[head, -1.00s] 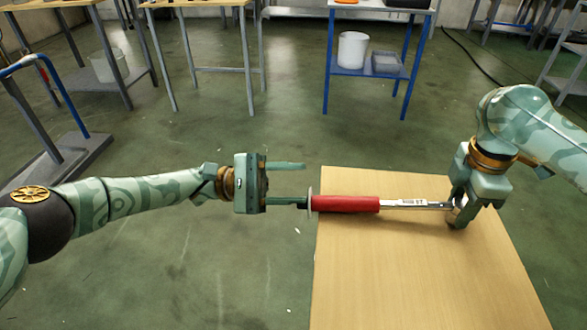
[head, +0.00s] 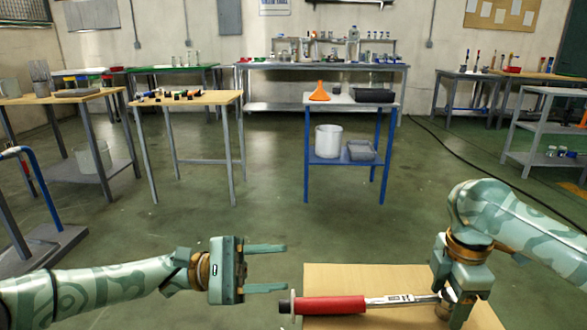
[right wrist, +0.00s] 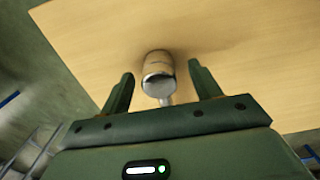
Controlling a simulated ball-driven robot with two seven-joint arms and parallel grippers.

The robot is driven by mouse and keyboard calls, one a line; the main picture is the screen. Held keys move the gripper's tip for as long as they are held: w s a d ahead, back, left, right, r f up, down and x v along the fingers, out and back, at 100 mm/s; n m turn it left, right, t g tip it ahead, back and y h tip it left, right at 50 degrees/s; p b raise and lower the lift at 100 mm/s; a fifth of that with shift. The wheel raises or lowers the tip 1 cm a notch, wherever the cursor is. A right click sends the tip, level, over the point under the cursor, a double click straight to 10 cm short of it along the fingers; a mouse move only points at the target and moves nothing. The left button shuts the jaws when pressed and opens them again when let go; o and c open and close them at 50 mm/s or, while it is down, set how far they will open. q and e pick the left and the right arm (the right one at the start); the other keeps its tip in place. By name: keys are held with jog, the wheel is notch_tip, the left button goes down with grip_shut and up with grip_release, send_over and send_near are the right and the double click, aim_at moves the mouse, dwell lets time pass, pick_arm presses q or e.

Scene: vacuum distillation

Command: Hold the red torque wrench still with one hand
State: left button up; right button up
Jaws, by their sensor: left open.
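The red torque wrench lies across the wooden tabletop (head: 340,270) in the head view, its red handle (head: 332,306) to the left and its metal shaft (head: 400,299) to the right. My left gripper (head: 286,267) is open and empty, left of the handle's end. Its lower finger is close to the end knob; I cannot tell whether they touch. My right gripper (head: 450,308) is over the wrench's metal head. In the right wrist view, its fingers (right wrist: 160,92) stand apart on either side of the round metal head (right wrist: 158,74), with gaps visible. The tabletop's lower part is cut off.
A blue-framed table (head: 350,105) behind carries an orange funnel (head: 319,92) and a black tray (head: 374,95). A white bucket (head: 328,141) stands on its lower shelf. More benches line the back wall.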

jog(key=shift+r, duration=0.1)
notch_tip(320, 180, up, 12)
dwell(0.4)
jog(key=shift+f, duration=0.2)
